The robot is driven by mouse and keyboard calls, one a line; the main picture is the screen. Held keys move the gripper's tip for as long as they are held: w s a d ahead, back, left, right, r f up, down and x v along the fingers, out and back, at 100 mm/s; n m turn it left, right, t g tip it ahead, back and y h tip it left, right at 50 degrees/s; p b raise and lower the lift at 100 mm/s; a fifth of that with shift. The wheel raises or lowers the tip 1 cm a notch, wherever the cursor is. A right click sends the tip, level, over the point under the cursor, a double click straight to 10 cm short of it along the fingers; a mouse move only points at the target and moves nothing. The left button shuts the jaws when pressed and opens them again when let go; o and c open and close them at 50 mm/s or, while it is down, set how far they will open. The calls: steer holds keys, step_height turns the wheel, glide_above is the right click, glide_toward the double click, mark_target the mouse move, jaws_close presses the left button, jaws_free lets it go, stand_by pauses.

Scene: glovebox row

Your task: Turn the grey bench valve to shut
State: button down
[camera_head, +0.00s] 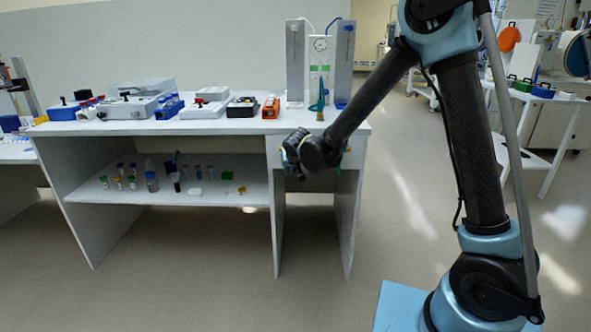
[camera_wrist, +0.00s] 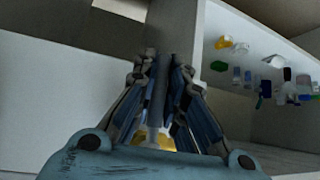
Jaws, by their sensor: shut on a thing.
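My gripper (camera_head: 292,152) is at the front of the bench's right end, just below the worktop. In the wrist view its fingers (camera_wrist: 162,72) close from both sides on a narrow grey piece (camera_wrist: 157,98), which looks like the grey bench valve's handle. A yellow patch (camera_wrist: 155,138) shows lower down between the fingers. In the head view my gripper and wrist hide most of the valve. The valve's turn angle cannot be made out.
The white worktop (camera_head: 220,128) carries several instruments, an orange box (camera_head: 271,106) and a stand with a gauge (camera_head: 320,60). The shelf below (camera_head: 150,198) holds small bottles, also seen in the wrist view. Open floor lies right of the bench.

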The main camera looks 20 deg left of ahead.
steer(key=c, duration=1.6)
jaws_free()
steer(key=shift+c, duration=0.2)
steer(key=shift+s+r, duration=0.1)
steer(key=v, duration=1.1)
steer(key=shift+s+d+r, duration=0.15)
steer(key=shift+d+r, duration=0.05)
steer(key=shift+r, duration=0.05)
